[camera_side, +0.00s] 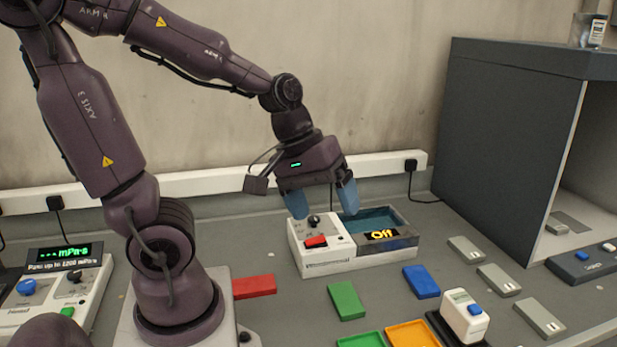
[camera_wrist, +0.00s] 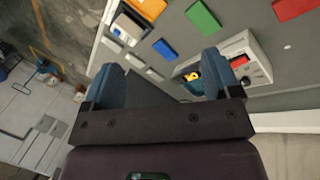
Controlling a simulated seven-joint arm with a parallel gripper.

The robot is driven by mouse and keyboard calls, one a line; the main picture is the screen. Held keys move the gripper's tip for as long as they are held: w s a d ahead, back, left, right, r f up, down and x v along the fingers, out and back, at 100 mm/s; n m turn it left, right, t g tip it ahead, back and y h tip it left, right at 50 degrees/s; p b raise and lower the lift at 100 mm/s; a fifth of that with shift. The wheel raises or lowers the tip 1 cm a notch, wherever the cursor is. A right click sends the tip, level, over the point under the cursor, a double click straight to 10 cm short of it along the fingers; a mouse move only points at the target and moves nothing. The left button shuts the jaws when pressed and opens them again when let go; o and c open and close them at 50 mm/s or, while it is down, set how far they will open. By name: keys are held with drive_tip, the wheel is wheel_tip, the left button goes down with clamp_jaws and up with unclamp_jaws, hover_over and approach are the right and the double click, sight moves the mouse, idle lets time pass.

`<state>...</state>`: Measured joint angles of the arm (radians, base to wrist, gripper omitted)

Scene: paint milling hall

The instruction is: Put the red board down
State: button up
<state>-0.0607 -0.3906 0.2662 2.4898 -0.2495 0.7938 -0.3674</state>
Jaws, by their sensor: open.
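The red board (camera_side: 254,286) lies flat on the grey bench, beside the base of my arm. In the wrist view the red board (camera_wrist: 296,8) shows at the top right corner, partly cut off by the frame edge. My gripper (camera_side: 322,201) is open, with two blue fingers apart and nothing seen between them. It hangs over the white bath unit, well above and to the right of the red board. The wrist view shows both fingers of my gripper (camera_wrist: 160,72) spread.
A green board (camera_side: 346,300) and a blue board (camera_side: 421,281) lie on the bench. The bath unit (camera_side: 330,266) reads "Off". An orange tray (camera_side: 413,335), a white device (camera_side: 465,316) and several grey plates (camera_side: 498,280) are at front right. A dark booth (camera_side: 510,130) stands behind.

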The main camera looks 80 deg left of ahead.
drive_tip(key=s+d+r+m+t+y, duration=0.1)
drive_tip(key=s+d+r+m, duration=0.1)
drive_tip(key=r+m, duration=0.3)
drive_tip(key=d+m, duration=0.1)
drive_tip(key=m, duration=0.2)
drive_tip(key=shift+s+d+r+t+y, duration=0.25)
drive_tip(key=shift+d+r+t+y, duration=0.05)
drive_tip(key=shift+d+t, duration=0.1)
drive_tip(key=shift+o, duration=0.5)
drive_tip(key=shift+s+d+r+m, duration=0.1)
drive_tip(key=shift+s+r+m, duration=0.2)
drive_tip(key=shift+m, duration=0.6)
